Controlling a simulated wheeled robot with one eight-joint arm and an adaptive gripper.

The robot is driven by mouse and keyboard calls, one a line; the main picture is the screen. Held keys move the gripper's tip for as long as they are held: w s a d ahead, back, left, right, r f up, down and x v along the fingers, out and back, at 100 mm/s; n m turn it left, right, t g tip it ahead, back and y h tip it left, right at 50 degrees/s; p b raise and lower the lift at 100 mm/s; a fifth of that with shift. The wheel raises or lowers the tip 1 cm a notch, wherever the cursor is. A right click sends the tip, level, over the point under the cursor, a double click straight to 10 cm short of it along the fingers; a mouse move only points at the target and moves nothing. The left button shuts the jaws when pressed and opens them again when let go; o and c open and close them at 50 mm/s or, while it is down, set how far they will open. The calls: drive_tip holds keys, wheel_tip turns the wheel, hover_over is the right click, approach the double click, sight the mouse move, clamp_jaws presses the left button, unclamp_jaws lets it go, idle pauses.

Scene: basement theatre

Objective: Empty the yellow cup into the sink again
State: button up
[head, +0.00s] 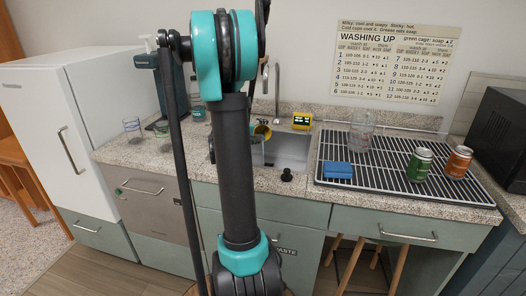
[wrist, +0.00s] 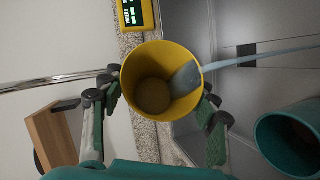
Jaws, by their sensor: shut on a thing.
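The yellow cup (wrist: 134,88) is between the two fingers of my gripper (wrist: 160,103), which is shut on it, in the wrist view. I look into its mouth and see its brown-shaded bottom. A blue-grey streak (wrist: 245,61) runs from inside the cup out over the rim to the right; I cannot tell if it is liquid or a utensil. In the head view the yellow cup (head: 262,130) shows beside my arm, at the back left of the sink (head: 290,151). My arm hides the gripper there and part of the sink.
A teal cup (wrist: 272,135) is at the lower right of the wrist view, inside the sink. A tap (head: 277,85) stands behind the sink. Right of it are a blue sponge (head: 337,170), a glass jug (head: 361,130) and two cans on the black rack (head: 375,163).

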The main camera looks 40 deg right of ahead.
sight(264, 130)
drive_tip(key=shift+s+a+r+m+t+h, duration=0.1)
drive_tip(key=shift+s+m+t+h, duration=0.05)
drive_tip(key=shift+m+t+h, duration=0.2)
drive_tip(key=shift+s+r+h, duration=0.1)
drive_tip(key=shift+h, duration=0.15)
drive_tip(key=shift+w+d+f+n+g+y, duration=0.25)
drive_tip(key=shift+w+n+g+y, duration=0.35)
drive_tip(key=shift+y, duration=0.3)
drive_tip(key=shift+w+d+f+n+g+y, duration=0.3)
drive_tip(key=shift+w+f+n+g+y, duration=0.05)
drive_tip(key=shift+w+g+y, duration=0.2)
drive_tip(key=f+n+g+y, duration=0.1)
drive_tip(key=w+n+g+y, duration=0.1)
drive_tip(key=g, duration=0.1)
drive_tip(key=shift+d+f, duration=0.2)
drive_tip(key=shift+f, duration=0.2)
drive_tip(key=shift+w+d+f+n+g+y, duration=0.2)
drive_tip(key=shift+w+f+n+g+y, duration=0.15)
drive_tip(key=shift+g+y, duration=0.35)
drive_tip(key=shift+w+d+f+n+g+y+b, duration=0.15)
drive_tip(key=shift+w+d+f+n+g+y, duration=0.25)
drive_tip(key=shift+w+g, duration=0.45)
drive_tip(key=shift+w+d+f+n+g+y+b, duration=0.25)
drive_tip(key=shift+w+d+f+n+g, duration=0.2)
drive_tip(key=shift+w+g, duration=0.4)
drive_tip(key=shift+w+d+f+n+g+y+b, duration=0.1)
drive_tip(key=shift+w+d+f+n+g+y, duration=0.4)
drive_tip(key=shift+g, duration=0.5)
drive_tip(key=shift+w+a, duration=0.1)
